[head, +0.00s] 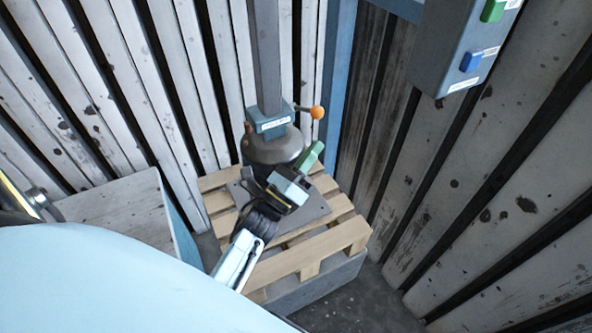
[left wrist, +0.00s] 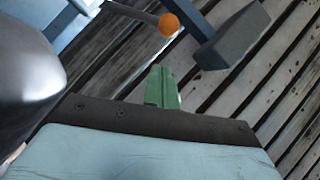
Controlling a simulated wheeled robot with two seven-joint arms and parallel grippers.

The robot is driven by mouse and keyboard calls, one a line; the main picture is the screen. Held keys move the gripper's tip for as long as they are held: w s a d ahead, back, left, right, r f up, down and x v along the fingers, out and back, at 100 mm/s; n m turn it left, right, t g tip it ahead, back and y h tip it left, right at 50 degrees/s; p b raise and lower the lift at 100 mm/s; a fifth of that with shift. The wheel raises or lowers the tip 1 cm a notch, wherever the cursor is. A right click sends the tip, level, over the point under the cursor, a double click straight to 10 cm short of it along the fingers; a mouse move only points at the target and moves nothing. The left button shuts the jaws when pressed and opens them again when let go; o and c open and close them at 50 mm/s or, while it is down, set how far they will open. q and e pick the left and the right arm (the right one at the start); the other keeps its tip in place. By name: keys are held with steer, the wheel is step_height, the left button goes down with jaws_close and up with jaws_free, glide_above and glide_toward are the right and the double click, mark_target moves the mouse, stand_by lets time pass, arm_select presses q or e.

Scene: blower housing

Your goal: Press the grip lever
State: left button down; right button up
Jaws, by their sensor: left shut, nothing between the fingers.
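The grip lever (head: 305,109) is a short rod with an orange ball at its end. It sticks out to the right from a teal collar (head: 272,124) on a grey upright column. The ball end of the lever also shows at the top of the left wrist view (left wrist: 168,23). My left gripper (head: 314,151) has green fingers, shut and empty. It is below the orange ball in the head view, apart from it, beside the dark rounded housing (head: 275,148). The fingers also show in the left wrist view (left wrist: 162,80). My right gripper is not in view.
The housing stands on a dark plate on a wooden pallet (head: 345,237). A grey control box (head: 447,60) with green and blue buttons hangs at upper right, near a blue post (head: 335,75). Slatted walls close in behind and at right. A wooden panel (head: 120,215) stands left.

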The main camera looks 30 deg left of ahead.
mark_target(303, 110)
arm_select(q)
steer(key=shift+w+a+r, duration=0.25)
steer(key=shift+w+r, duration=0.05)
steer(key=shift+r, duration=0.25)
steer(key=shift+w+a+r, duration=0.25)
steer(key=shift+r, duration=0.3)
steer(key=shift+w+a+r, duration=0.25)
steer(key=shift+w+r, duration=0.05)
steer(key=shift+r, duration=0.25)
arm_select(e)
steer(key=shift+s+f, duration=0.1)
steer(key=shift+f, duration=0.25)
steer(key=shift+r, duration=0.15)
